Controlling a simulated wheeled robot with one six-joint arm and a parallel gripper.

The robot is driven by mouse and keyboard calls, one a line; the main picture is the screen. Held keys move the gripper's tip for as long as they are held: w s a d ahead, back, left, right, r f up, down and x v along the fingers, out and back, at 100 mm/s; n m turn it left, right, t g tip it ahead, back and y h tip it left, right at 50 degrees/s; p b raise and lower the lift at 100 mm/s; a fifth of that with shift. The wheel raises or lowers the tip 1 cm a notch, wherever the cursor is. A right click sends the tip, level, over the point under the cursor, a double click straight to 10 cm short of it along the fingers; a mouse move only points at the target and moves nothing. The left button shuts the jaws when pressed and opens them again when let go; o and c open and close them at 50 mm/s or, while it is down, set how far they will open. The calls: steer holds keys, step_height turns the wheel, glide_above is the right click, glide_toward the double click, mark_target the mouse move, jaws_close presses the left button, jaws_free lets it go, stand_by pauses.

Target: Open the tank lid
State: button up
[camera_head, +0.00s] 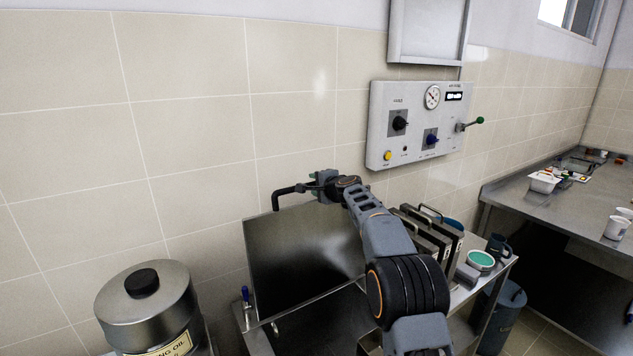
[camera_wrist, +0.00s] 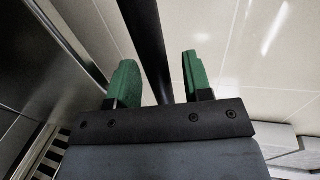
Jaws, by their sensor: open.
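The tank lid (camera_head: 300,255) is a dark, shiny metal panel standing steeply raised at the back of the metal tank, close to the tiled wall. A black bar handle (camera_head: 284,191) shows at its top edge, with a bent end to the left of my gripper (camera_head: 322,186). In the wrist view my gripper (camera_wrist: 159,68) has its two green fingers apart. The black bar (camera_wrist: 146,32) runs between them with gaps on both sides. My arm hides the right part of the lid and some of the tank opening.
A control panel (camera_head: 416,124) with knobs and a green-tipped lever hangs on the wall to the right. A round metal oil container (camera_head: 150,306) stands at the lower left. Baskets with handles (camera_head: 432,232) and a green-topped tub (camera_head: 481,261) stand right of my arm.

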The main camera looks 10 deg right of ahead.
steer(key=shift+c, duration=0.4)
jaws_close()
steer(key=shift+f, duration=0.1)
